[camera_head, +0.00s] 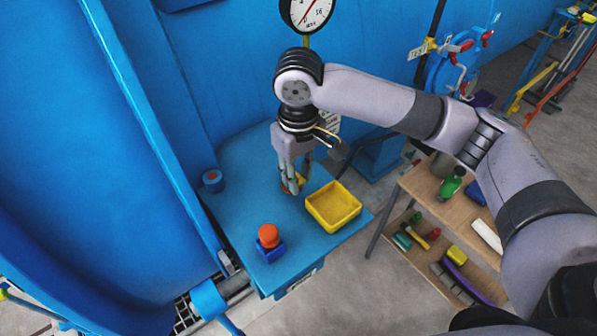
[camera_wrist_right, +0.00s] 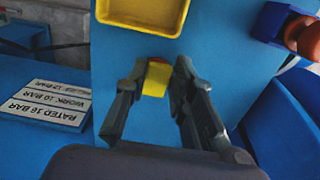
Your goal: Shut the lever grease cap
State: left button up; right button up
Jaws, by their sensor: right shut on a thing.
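My right gripper (camera_head: 291,186) points down over the blue table, left of the yellow tray. It is shut on a small yellow and red piece, seen between its fingers in the wrist view (camera_wrist_right: 157,78). In the head view the fingers mostly hide this piece, and only bits of yellow and orange show. It may be the lever grease cap, but I cannot tell for sure, nor whether it is open or shut. My left gripper is not in view.
The yellow tray (camera_head: 334,206) stands close beside the gripper on the blue table (camera_head: 240,160). An orange knob on a blue block (camera_head: 270,250) is near the front edge. A wooden shelf (camera_head: 440,190) is on the right.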

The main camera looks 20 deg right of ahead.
grip_shut()
jog(key=shift+s+d+f+t, duration=0.15)
jog(key=shift+s+f+t, duration=0.15)
jog(key=shift+t, duration=0.3)
jog(key=shift+s+f+t+y, duration=0.1)
jog(key=shift+f+t+y, duration=0.4)
jog(key=shift+t, duration=0.5)
jog(key=shift+r, duration=0.1)
jog(key=o, duration=0.9)
grip_release()
jog(key=shift+d, duration=0.1)
